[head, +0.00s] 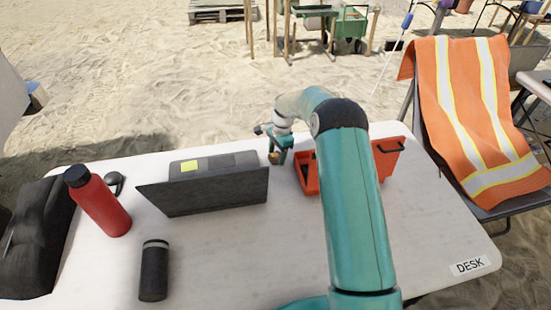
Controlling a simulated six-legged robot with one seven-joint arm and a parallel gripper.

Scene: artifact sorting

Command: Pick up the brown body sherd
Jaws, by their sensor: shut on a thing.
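My gripper (274,154) is over the far side of the white desk, between the laptop and the red-orange case. It points down and is shut on a small brown piece, the brown body sherd (274,159). The sherd is tiny in this view, so its shape is not clear. I cannot tell whether it touches the desk or hangs just above it.
The laptop (205,190) stands open left of my gripper. The red-orange case (305,176) is right, partly hidden by my arm. A red bottle (100,203), a black cylinder (154,272) and a mouse (114,182) are left. The desk's (230,265) front middle is clear.

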